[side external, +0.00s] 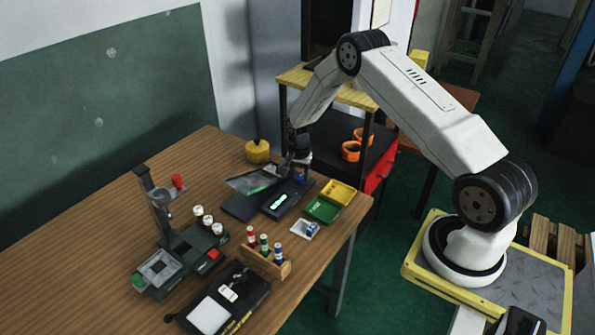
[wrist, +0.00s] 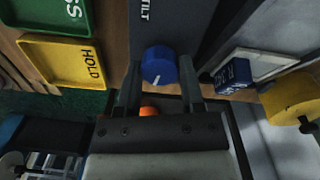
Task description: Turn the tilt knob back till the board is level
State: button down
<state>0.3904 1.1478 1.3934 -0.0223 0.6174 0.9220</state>
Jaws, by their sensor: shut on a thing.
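The blue tilt knob (wrist: 158,65) has a white pointer line and sits at the end of a dark panel (wrist: 180,22) lettered TILT. My gripper (wrist: 160,80) has one finger on each side of the knob and is shut on it. In the side view my gripper (side external: 297,168) reaches down at the back of the table, with a bit of the blue knob (side external: 300,179) showing below it. The board (side external: 252,182) is a pale, glassy plate there that looks sloped above a dark base. My wrist hides part of it, and its exact angle cannot be told.
Yellow HOLD tray (wrist: 62,62) and green tray (wrist: 55,15) lie left of the knob in the wrist view. A lettered blue block (wrist: 233,74) and yellow pot (wrist: 290,102) are to the right. A vial rack (side external: 265,264) and a dark stand (side external: 160,215) occupy the front table.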

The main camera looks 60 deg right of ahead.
jog(key=n, duration=0.4)
jog(key=shift+n, duration=0.3)
jog(key=n, duration=1)
jog(key=shift+n, duration=0.4)
jog(key=n, duration=0.4)
jog(key=shift+n, duration=0.4)
jog(key=shift+c, duration=1.1)
grip_release()
jog(key=shift+r, duration=0.1)
